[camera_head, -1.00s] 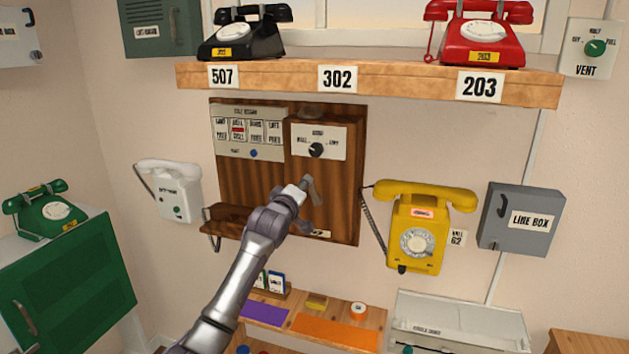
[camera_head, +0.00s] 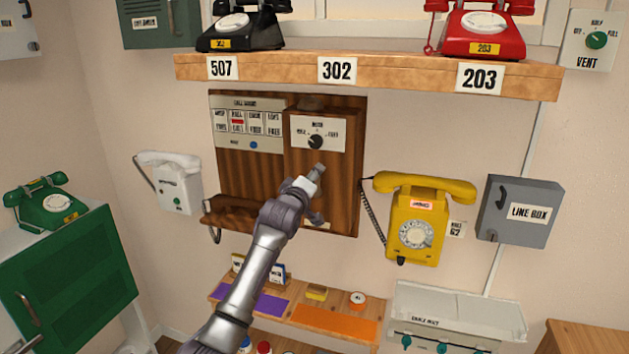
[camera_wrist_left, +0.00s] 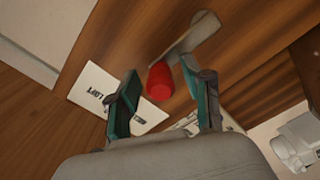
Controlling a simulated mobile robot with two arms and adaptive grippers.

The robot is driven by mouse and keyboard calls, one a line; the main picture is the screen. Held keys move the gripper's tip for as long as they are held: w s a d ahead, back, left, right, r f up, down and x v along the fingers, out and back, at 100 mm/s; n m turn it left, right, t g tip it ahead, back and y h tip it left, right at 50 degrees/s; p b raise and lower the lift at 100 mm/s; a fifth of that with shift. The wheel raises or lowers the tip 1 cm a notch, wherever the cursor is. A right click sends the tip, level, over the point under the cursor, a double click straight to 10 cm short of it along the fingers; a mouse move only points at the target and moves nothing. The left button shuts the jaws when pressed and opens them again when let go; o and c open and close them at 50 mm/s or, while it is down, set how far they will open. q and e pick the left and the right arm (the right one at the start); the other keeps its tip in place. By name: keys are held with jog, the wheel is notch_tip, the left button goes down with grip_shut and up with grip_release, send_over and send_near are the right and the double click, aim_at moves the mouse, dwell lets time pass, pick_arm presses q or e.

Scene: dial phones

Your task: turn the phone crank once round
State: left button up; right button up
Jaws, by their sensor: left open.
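The crank shows in the left wrist view as a grey metal arm (camera_wrist_left: 186,38) on the wooden phone panel, with a red knob (camera_wrist_left: 160,82) at its lower end. My left gripper (camera_wrist_left: 164,92) is open, with one finger on each side of the red knob. I cannot tell whether either finger touches it. In the head view my left gripper (camera_head: 314,190) is in front of the lower right part of the wooden wall phone (camera_head: 343,185) and hides most of the crank. My right gripper is in neither view.
A yellow dial phone (camera_head: 417,226) hangs just right of the wooden phone, with its cord between them. A white phone (camera_head: 172,192) hangs to the left. A wooden shelf (camera_head: 400,76) with phones runs above. A low bench (camera_head: 368,301) with small items stands below.

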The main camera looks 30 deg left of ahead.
pick_arm(q)
jog(key=p+v, duration=0.3)
jog(key=v, duration=0.4)
jog(key=shift+p, duration=0.3)
dwell(0.3)
dwell(0.4)
